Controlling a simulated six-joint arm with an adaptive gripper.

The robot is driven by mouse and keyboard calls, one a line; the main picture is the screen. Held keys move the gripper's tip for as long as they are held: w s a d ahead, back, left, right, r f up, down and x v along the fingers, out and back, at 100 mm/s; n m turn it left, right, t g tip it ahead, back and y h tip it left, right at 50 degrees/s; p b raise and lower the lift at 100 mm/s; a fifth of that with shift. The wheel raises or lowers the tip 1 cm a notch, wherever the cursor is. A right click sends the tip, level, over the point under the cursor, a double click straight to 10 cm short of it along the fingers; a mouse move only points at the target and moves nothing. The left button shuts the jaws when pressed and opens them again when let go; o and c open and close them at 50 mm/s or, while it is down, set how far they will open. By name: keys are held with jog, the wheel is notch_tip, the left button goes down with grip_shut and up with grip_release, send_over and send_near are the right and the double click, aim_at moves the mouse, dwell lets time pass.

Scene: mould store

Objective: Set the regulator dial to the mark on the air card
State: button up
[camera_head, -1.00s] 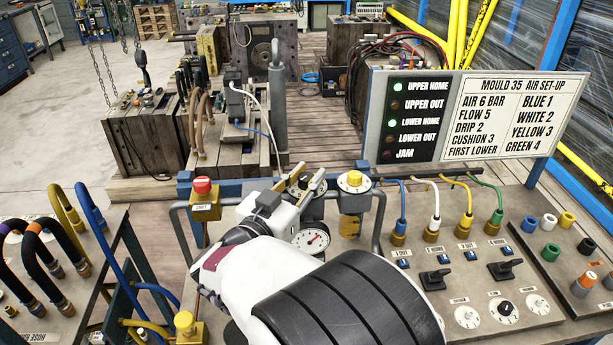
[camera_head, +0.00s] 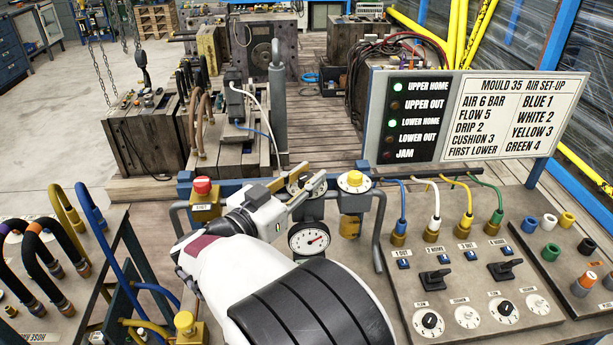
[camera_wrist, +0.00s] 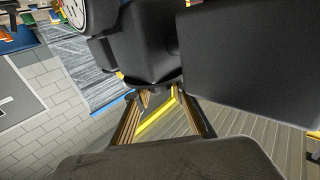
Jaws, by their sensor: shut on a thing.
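The regulator dial (camera_head: 303,182) is a pale round knob on the rail behind the bench edge, partly hidden by the fingers. My gripper (camera_head: 305,184) is shut on it, reaching in from the front left with one finger on each side. A round white pressure gauge (camera_head: 309,239) hangs just below; its red needle points right and slightly up, its numbers too small to read. Part of a gauge face (camera_wrist: 88,12) also shows at the top left of the wrist view, where dark gripper parts hide the dial. The air card (camera_head: 515,117) reads "AIR 6 BAR".
A red-topped valve (camera_head: 203,188) stands left of the dial and a yellow-topped unit (camera_head: 354,182) close on its right. The lamp board (camera_head: 411,117) shows UPPER HOME and LOWER HOME lit green. A panel (camera_head: 390,275) with hoses, switches and knobs lies to the right.

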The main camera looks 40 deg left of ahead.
jog(key=o, duration=1.1)
jog(key=shift+r, duration=0.2)
jog(key=shift+c, duration=0.2)
jog(key=shift+o, duration=0.3)
jog(key=shift+f, duration=0.1)
jog(key=shift+s, duration=0.15)
jog(key=s, duration=1.1)
jog(key=shift+s, duration=0.35)
jog(key=shift+w, duration=0.15)
